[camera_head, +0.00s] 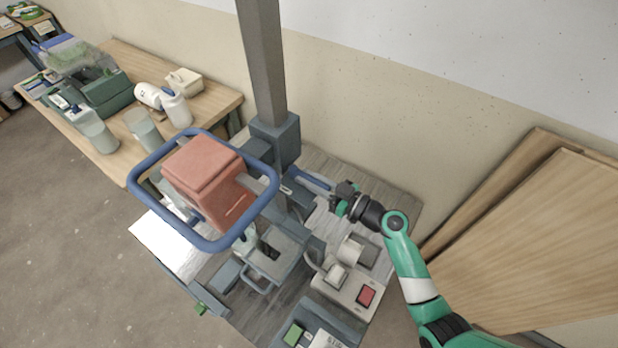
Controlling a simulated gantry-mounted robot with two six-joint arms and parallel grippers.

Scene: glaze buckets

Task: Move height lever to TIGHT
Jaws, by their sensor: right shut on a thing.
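The blue height lever (308,179) sticks out to the right from the foot of the grey upright column (264,60). My right gripper (335,194) is at the lever's outer end and shut on it. The fingertips and the lever's end are partly hidden by the dark gripper body. Any TIGHT marking is too small to read. My left gripper is not in view.
A blue ring frame (133,205) surrounds a reddish block (207,172) left of the column. A switch box with a red button (366,295) stands near my right arm. A wooden table (222,102) with jugs is at left; wooden boards (540,240) lean at right.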

